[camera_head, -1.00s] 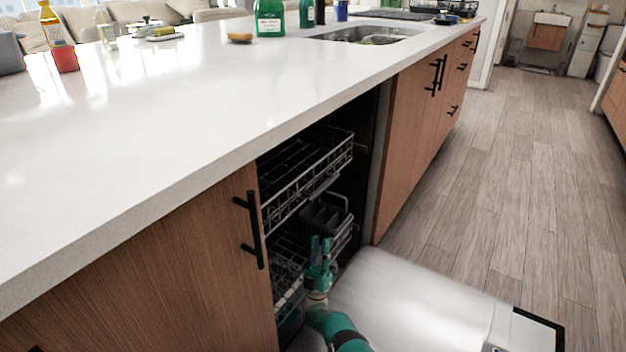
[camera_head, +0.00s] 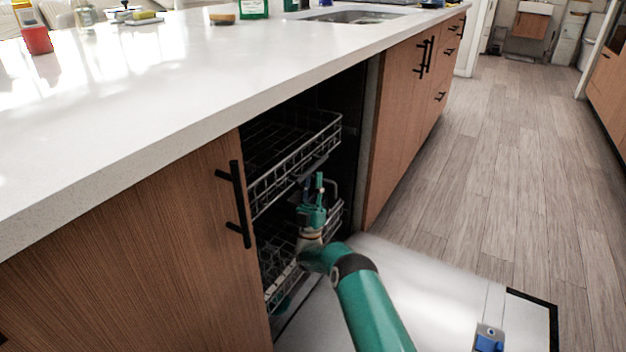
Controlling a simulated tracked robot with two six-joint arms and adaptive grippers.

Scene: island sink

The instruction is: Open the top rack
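The dishwasher's top rack (camera_head: 296,164) is a grey wire basket inside the dark opening under the counter. Its front rail lies roughly level with the cabinet fronts. My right gripper (camera_head: 313,183) is teal and points up just below and in front of the top rack's front. Its two fingers appear apart with nothing between them; I cannot tell whether they touch the rack. The bottom rack (camera_head: 283,284) lies below, partly hidden by my teal arm. The dishwasher door (camera_head: 440,290) is folded down flat. My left gripper is not in view.
A wooden cabinet door (camera_head: 150,260) with a black handle (camera_head: 235,205) stands left of the opening. More wooden cabinets (camera_head: 400,130) stand to its right. The white countertop (camera_head: 130,120) overhangs above. Wood floor (camera_head: 520,170) is clear at the right.

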